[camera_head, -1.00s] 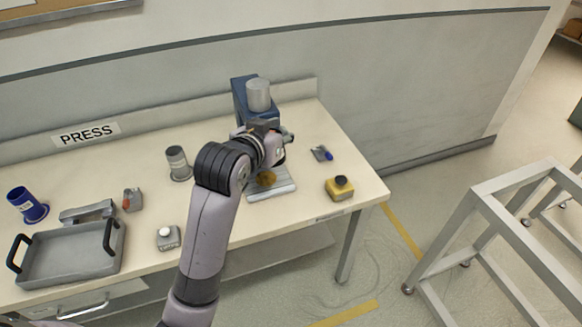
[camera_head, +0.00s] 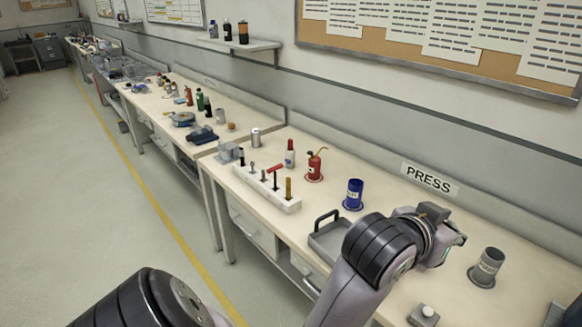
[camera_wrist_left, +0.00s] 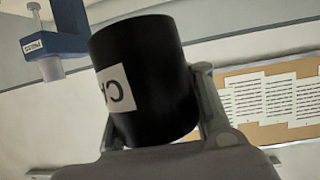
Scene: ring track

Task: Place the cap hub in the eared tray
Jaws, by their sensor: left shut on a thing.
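My left gripper (camera_head: 450,240) hangs over the bench to the right of the grey eared tray (camera_head: 328,244). My forearm covers much of the tray; one dark handle and its far left part show. In the left wrist view, the gripper (camera_wrist_left: 155,105) is shut on a dark cylinder, the cap hub (camera_wrist_left: 152,62), with a white label whose letters appear upside down and partly cut off. In the head view the hand hides the hub, so its height above the bench is unclear. My right gripper is not in view.
A blue cup (camera_head: 354,194) stands behind the tray and a grey cup (camera_head: 487,266) right of the gripper. A small grey block with a white knob (camera_head: 425,314) lies in front. A white rack (camera_head: 268,187), red oil can (camera_head: 314,166) and red-and-white bottle (camera_head: 289,154) stand left.

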